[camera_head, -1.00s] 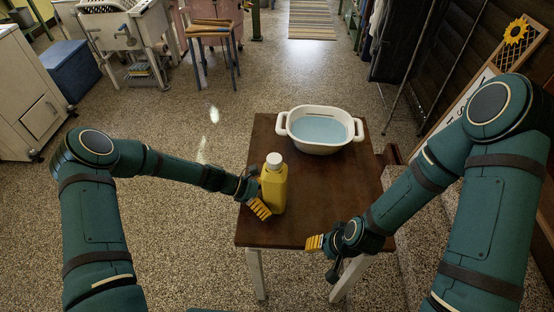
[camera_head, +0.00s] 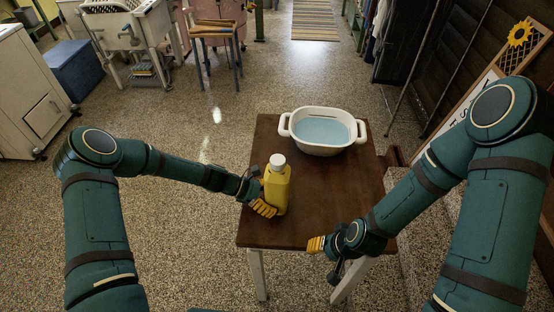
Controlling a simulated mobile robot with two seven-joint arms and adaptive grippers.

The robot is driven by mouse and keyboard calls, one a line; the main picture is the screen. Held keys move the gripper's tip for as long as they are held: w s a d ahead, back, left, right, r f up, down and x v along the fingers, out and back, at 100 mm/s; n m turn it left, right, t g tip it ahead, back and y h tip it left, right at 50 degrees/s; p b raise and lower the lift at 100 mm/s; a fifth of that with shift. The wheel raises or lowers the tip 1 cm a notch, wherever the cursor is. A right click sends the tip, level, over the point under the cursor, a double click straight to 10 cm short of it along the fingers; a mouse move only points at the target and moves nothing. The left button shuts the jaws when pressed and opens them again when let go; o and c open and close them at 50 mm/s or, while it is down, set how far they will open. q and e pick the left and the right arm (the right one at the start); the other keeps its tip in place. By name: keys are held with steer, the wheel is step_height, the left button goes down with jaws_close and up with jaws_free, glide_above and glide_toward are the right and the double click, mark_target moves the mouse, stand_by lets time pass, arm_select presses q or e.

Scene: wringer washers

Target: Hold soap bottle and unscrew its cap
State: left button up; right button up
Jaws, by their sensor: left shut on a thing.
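The yellow soap bottle (camera_head: 278,188) stands upright on the brown table (camera_head: 325,205), near its left edge. Its white cap (camera_head: 277,161) is on top. My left gripper (camera_head: 265,205) is shut on the lower left side of the bottle, its yellow fingers against the body. My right gripper (camera_head: 317,244) is low over the table's front edge, apart from the bottle. Its fingers are too small and too edge-on to tell whether they are open.
A white basin (camera_head: 322,148) with two handles and pale blue water stands at the table's back. The middle of the tabletop is clear. A sunflower sign (camera_head: 480,95) leans at the right. A stool (camera_head: 213,30) stands on the floor behind.

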stand_by(0.4)
arm_select(q)
steer(key=o, duration=0.5)
steer(key=c, duration=0.5)
steer(key=shift+r, duration=0.1)
